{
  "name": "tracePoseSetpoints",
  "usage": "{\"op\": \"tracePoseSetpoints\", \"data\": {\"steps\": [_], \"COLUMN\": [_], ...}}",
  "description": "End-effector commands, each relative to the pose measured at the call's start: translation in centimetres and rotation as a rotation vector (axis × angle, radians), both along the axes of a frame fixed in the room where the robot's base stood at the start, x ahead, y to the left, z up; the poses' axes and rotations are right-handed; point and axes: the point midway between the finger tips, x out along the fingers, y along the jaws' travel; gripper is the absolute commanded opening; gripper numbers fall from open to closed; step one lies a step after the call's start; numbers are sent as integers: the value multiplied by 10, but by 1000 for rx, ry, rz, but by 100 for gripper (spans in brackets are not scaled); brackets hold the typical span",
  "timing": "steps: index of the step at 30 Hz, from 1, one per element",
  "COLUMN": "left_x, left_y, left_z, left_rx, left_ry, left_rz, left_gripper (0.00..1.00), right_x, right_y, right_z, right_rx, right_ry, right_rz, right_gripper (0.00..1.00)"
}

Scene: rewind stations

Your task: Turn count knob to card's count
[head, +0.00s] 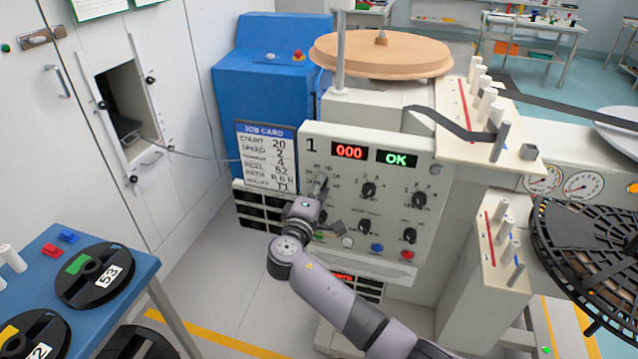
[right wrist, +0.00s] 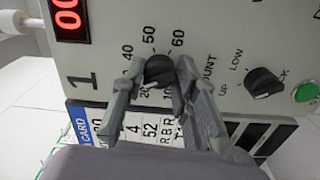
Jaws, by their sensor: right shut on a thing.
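The job card (head: 267,157) hangs at the left of the control panel (head: 340,225) and reads COUNT 20. The black count knob (right wrist: 159,70) is in the right wrist view, ringed by numbers; 40, 50 and 60 are readable. My right gripper (head: 320,186) reaches up to the panel's upper left. In the right wrist view its fingers (right wrist: 158,77) sit on both sides of the count knob and are shut on it. The fingers cover part of the dial, and I cannot tell which number the knob points at. My left gripper is not in view.
The panel shows a red 000 display (head: 349,152) and a green OK display (head: 396,158). Other black knobs (head: 369,190) and coloured buttons (head: 377,248) lie to the right and below. A blue table (head: 50,250) with reels stands at left.

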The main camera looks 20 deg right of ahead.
Motion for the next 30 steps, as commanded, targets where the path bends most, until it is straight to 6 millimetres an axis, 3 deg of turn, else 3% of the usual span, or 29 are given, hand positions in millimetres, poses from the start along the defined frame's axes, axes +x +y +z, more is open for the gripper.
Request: {"op": "tracePoseSetpoints", "data": {"steps": [15,30], "left_x": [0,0], "left_y": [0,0], "left_z": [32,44], "left_rx": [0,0], "left_ry": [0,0], "left_rz": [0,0], "left_gripper": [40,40], "right_x": [0,0], "right_y": [1,1], "right_z": [2,0], "right_rx": [-381,-552], "right_ry": [260,376], "right_rz": [2,3], "right_gripper": [0,0]}}
